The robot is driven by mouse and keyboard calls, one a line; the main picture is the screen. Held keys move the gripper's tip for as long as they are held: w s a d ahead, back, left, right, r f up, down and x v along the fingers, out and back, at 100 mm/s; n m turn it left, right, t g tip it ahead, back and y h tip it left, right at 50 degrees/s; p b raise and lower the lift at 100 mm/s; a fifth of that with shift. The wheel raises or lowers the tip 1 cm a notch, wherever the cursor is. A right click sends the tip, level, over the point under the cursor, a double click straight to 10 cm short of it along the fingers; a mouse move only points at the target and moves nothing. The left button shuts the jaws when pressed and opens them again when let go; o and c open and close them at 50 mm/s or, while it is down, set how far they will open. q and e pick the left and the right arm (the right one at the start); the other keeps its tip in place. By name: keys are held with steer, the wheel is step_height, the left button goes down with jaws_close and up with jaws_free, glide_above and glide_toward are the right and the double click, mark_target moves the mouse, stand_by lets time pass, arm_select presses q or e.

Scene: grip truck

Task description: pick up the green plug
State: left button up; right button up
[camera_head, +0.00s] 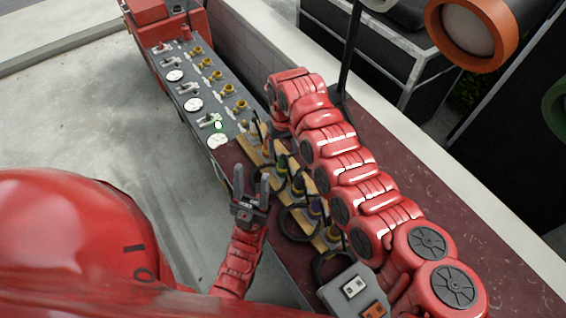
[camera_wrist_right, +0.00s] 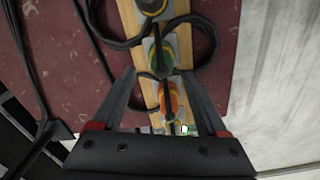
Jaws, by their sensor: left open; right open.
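The green plug (camera_wrist_right: 162,58) sits upright in a row of plugs on a wooden strip (camera_wrist_right: 128,16), with a dark cable at it. In the head view the green plug (camera_head: 282,164) is beside my right arm. My right gripper (camera_wrist_right: 159,74) is open; its fingertips lie either side of the strip in the wrist view, around the line between the green plug and the orange plug (camera_wrist_right: 170,98). Nothing is seen gripped. In the head view the right gripper is mostly hidden by its arm. My left gripper (camera_head: 252,178) is open and empty, left of the strip.
A grey control panel (camera_head: 190,88) with dials and yellow connectors stands beyond the strip. Black cables (camera_wrist_right: 99,38) loop beside the plugs. A grey socket box (camera_head: 350,290) lies near the front. A low wall (camera_head: 440,140) runs along the right.

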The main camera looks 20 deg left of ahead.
mark_target(283, 155)
steer(key=shift+s+f+p, duration=0.1)
steer(key=shift+f+p, duration=0.15)
steer(key=shift+p, duration=0.05)
step_height(283, 155, down, 4)
steer(key=shift+s+p, duration=0.1)
steer(key=shift+p, duration=0.65)
steer(key=shift+a+f, duration=0.1)
steer(key=shift+f, duration=0.3)
jaws_close()
